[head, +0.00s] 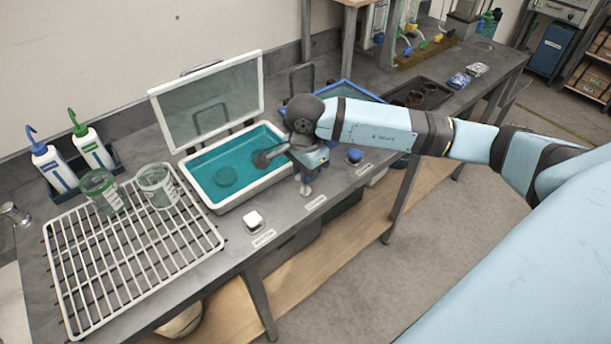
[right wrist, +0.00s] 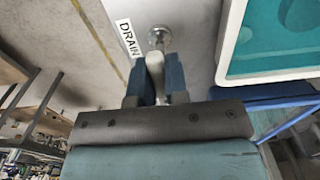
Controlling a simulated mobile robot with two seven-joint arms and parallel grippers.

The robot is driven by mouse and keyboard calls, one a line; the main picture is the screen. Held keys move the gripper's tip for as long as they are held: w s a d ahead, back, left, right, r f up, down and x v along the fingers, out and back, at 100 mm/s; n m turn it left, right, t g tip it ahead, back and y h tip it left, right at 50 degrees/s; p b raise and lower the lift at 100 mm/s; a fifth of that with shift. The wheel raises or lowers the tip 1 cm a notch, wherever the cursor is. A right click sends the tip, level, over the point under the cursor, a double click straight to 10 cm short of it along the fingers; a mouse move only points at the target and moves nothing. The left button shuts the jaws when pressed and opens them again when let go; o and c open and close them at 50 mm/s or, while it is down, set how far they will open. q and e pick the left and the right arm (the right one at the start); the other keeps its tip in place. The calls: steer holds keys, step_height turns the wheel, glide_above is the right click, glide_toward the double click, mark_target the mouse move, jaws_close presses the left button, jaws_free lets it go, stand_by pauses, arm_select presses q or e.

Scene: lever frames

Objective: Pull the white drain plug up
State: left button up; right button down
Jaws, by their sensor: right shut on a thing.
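My right gripper (head: 308,170) is at the front edge of the bench, beside the open white basin. In the right wrist view its blue fingers (right wrist: 155,78) are shut on the white drain plug (right wrist: 155,64). A round metal collar (right wrist: 158,38) shows at the plug's far end, beside a label (right wrist: 126,40) reading DRAIN. In the head view the gripper mostly hides the plug; I cannot tell how far it is raised. My left gripper is not in view.
The white basin (head: 214,203) holds teal liquid; its lid (head: 212,98) stands open behind. A white square knob (head: 254,221) is to the left of my gripper, and a blue knob (head: 354,155) to its right. A wire rack (head: 130,265) with two beakers covers the bench's left.

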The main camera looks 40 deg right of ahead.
steer(key=c, duration=1.1)
jaws_free()
step_height(320, 180, up, 14)
steer(key=shift+f+b, duration=0.1)
steer(key=shift+b, duration=0.25)
steer(key=shift+s+f, duration=0.1)
